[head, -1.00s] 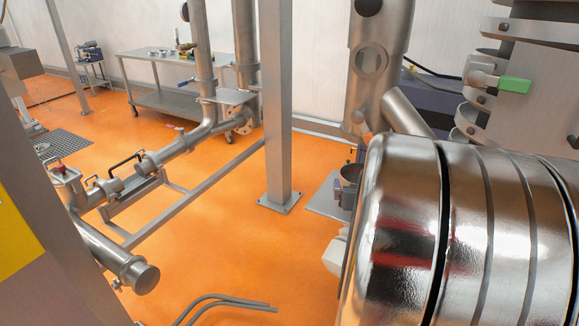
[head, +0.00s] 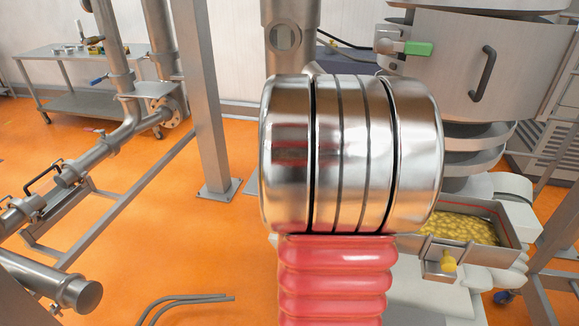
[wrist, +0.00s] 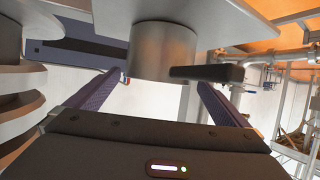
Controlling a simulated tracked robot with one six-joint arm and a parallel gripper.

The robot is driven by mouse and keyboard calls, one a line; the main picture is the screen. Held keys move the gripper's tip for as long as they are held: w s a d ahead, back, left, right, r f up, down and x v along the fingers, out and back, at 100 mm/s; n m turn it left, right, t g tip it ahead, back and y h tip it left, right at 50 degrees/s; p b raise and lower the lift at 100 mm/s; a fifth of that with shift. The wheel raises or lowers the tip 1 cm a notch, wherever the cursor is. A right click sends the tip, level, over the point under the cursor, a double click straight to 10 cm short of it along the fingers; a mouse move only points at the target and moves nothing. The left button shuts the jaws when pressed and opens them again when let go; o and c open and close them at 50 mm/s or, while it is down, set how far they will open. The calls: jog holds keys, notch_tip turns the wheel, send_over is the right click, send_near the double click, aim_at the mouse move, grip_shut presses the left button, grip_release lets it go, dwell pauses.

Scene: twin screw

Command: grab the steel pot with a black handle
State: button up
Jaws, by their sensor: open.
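In the wrist view, a steel pot (wrist: 163,48) shows as a short grey cylinder at the upper middle. Its black handle (wrist: 212,73) sticks out to the right, close to the tip of the right finger. My gripper (wrist: 160,80) is open, with one dark finger to each side of the pot's near end. I cannot tell whether a finger touches the pot or handle. In the head view the pot and gripper do not show; my large shiny arm joint and red sleeve cover the middle.
A steel post (head: 205,100) and pipes stand left; orange floor (head: 190,250) is open between.

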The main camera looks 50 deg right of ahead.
jog(key=shift+x, duration=2.5)
jog(key=shift+d, duration=0.1)
jog(key=c, duration=1.1)
